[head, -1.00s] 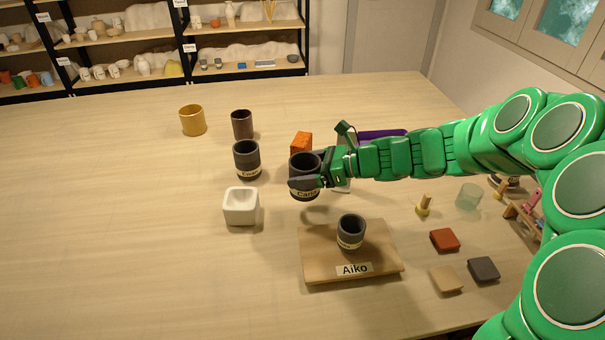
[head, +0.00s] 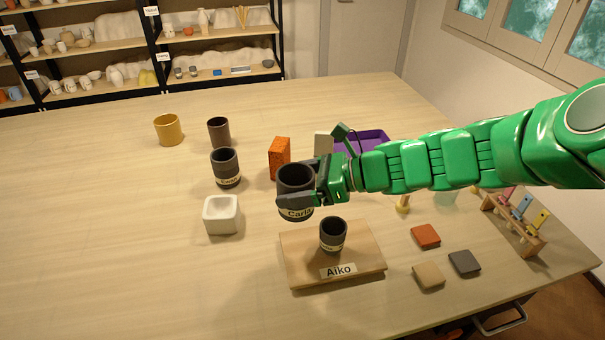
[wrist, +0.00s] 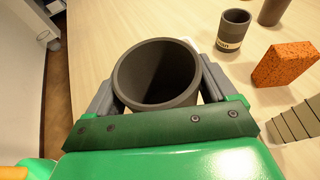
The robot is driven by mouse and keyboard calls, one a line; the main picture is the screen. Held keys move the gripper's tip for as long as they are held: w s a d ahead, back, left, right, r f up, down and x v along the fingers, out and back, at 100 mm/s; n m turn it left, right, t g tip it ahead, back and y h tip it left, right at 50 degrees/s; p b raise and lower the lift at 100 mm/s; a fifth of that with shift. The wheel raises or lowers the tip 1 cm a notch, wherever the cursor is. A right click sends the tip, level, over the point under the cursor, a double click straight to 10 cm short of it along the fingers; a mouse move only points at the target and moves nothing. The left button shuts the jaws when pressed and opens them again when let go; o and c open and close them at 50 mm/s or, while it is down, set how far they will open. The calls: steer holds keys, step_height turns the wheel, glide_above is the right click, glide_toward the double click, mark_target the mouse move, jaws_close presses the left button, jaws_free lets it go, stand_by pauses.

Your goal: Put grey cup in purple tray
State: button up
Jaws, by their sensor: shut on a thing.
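My gripper (head: 308,197) is shut on a dark grey cup (head: 294,181) with a label that seems to read "Carla". The cup is upright and held above the table; it also fills the middle of the wrist view (wrist: 157,72) between the two fingers. The purple tray (head: 375,137) lies at the back right, partly hidden behind my arm. A second dark grey labelled cup (head: 225,169) stands on the table to the left. A smaller grey cup (head: 333,236) stands on a wooden board (head: 300,262) marked "Aiko".
An orange speckled block (head: 279,157) and a pale upright thing (head: 323,143) stand near the gripper. A white square pot (head: 221,215), a brown cup (head: 218,132) and a yellow cup (head: 168,129) are left. Tiles (head: 426,236) and a tool rack (head: 515,222) are right.

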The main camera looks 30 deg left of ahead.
step_height(320, 180, up, 12)
steer(key=w+d+m+t+y, duration=0.1)
steer(key=w+m+t, duration=0.15)
steer(key=w, duration=1.25)
steer(key=m+t, duration=0.2)
steer(key=t, duration=0.1)
glide_above(361, 152)
steer(key=shift+f, duration=12.2)
steer(key=shift+f, duration=0.1)
steer(key=o, duration=1)
